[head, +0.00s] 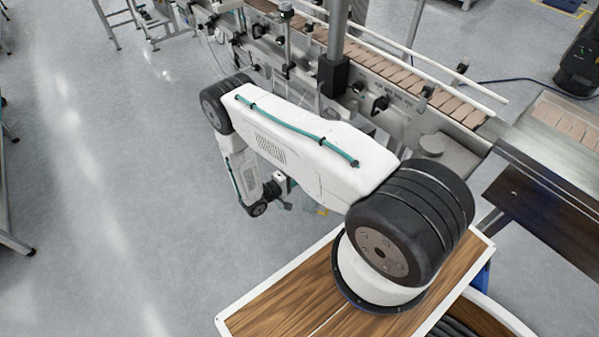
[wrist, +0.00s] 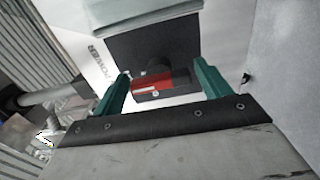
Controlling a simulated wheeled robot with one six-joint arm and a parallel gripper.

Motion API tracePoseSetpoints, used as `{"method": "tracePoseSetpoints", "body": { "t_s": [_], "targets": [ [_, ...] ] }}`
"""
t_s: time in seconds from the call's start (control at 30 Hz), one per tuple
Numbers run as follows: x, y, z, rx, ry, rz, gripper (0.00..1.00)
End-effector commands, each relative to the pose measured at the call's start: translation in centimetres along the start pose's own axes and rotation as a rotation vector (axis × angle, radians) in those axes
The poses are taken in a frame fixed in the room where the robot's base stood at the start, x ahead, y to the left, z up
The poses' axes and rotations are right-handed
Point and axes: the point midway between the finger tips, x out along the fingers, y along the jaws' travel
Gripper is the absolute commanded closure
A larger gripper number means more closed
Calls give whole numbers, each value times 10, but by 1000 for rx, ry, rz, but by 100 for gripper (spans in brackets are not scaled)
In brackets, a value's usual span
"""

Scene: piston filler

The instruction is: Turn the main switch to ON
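The main switch is a red knob (wrist: 162,82) on a square black plate (wrist: 150,50), seen in the wrist view. The plate is on a white panel face with the printed word POWER (wrist: 97,66) to its left. My gripper (wrist: 161,72) has two green fingers set wide apart, one on each side of the red knob. Small gaps seem to show between fingers and knob; contact cannot be made out for certain. The knob's pointer and ON mark cannot be read. In the head view my arm hides the switch.
A conveyor (head: 400,72) with tan blocks runs along the machine behind my arm in the head view. A wood-topped surface (head: 290,300) is below my arm base. Grey floor (head: 110,200) is clear at the left. A clear or pale edge (wrist: 125,15) overhangs the plate.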

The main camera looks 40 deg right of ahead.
Motion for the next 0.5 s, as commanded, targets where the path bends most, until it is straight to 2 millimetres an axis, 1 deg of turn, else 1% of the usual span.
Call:
{"method": "tracePoseSetpoints", "body": {
  "t_s": [0.23,0.33,0.43,0.5],
  "targets": [
    [2,0,0,0,-3,1,15],
    [-1,0,0,0,-2,1,15],
    [-11,0,0,0,0,1,15],
    [-22,0,-1,0,2,1,15]
  ]
}}
